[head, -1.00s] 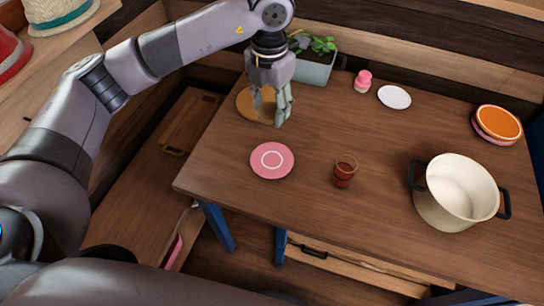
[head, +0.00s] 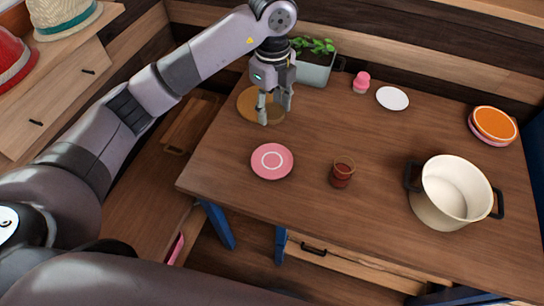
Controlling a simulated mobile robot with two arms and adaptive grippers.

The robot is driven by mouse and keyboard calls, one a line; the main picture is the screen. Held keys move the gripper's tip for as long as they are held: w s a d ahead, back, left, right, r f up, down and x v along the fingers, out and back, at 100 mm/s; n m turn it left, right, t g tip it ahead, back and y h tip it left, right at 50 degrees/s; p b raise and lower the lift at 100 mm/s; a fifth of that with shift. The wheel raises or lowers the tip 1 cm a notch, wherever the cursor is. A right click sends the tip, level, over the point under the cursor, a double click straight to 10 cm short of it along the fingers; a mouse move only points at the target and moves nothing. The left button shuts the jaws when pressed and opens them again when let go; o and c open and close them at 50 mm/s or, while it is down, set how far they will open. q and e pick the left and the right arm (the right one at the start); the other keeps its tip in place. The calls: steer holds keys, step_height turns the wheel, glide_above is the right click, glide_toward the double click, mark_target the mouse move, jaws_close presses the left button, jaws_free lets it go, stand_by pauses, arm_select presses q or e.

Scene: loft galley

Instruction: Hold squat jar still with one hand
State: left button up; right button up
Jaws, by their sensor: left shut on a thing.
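I cannot make out the jar's shape or lid. My right gripper is not in view.
On the table (head: 310,215) are a pink plate (head: 272,161), a dark red glass (head: 342,174), a cream pot (head: 445,200), a pink-topped bottle (head: 361,83), a white plate (head: 392,98) and stacked plates (head: 494,124). A planter (head: 313,68) stands close behind the gripper.

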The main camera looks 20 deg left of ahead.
mark_target(272, 161)
arm_select(q)
step_height(272, 161, down, 19)
steer(key=shift+r+p, duration=0.1)
steer(key=shift+p, duration=0.65)
steer(key=shift+f, duration=0.2)
steer(key=shift+f, duration=0.1)
steer(key=o, duration=1.3)
steer(key=shift+r, duration=0.25)
step_height(272, 161, up, 12)
steer(key=shift+f+b, duration=0.1)
steer(key=shift+b, duration=0.5)
